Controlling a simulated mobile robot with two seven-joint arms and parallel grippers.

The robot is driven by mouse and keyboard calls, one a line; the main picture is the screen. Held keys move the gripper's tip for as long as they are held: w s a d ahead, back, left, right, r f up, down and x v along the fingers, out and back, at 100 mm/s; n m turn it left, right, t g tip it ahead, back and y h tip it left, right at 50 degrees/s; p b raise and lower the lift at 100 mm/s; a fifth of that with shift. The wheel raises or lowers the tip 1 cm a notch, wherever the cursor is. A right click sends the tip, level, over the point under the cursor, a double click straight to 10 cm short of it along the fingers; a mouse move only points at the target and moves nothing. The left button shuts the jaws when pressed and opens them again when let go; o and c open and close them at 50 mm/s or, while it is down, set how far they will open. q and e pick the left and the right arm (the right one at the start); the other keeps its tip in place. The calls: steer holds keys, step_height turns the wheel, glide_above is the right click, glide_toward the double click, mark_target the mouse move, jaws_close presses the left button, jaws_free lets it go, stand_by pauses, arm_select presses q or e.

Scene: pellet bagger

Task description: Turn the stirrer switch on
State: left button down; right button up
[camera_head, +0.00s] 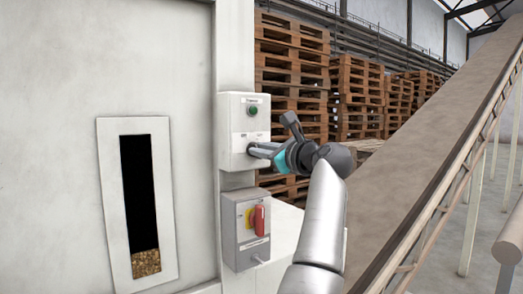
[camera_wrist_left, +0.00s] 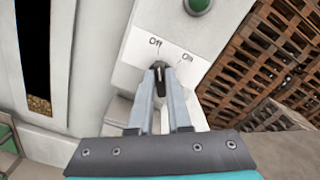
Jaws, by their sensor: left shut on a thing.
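The stirrer switch is a black knob (camera_wrist_left: 158,72) on a light control box (camera_head: 235,105), between the printed words Off and On in the left wrist view. The knob's pointer looks upright, nearer the Off label. My left gripper (camera_head: 255,149) reaches the lower part of the box in the head view. In the left wrist view its two fingers (camera_wrist_left: 160,80) are shut on the knob, one on each side. The fingers hide the knob in the head view. My right gripper is not in view.
A green button (camera_head: 252,110) sits above the switch on the same box. Below is a grey box with a red handle (camera_head: 259,220). A sight window (camera_head: 146,270) shows pellets at left. Stacked pallets (camera_head: 290,60) stand behind, and a sloping conveyor (camera_head: 440,150) fills the right.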

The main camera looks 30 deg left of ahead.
arm_select(q)
steer(key=shift+m, duration=0.4)
steer(key=shift+w+d+m+p, duration=0.1)
steer(key=shift+w+m+p, duration=0.1)
steer(key=shift+m+p, duration=2.15)
steer(key=shift+w+d+m+p, duration=0.15)
steer(key=shift+m+p, duration=1.15)
steer(key=shift+m, duration=1.95)
steer(key=shift+a, duration=0.1)
steer(key=c, duration=0.9)
jaws_free()
steer(key=shift+o, duration=0.2)
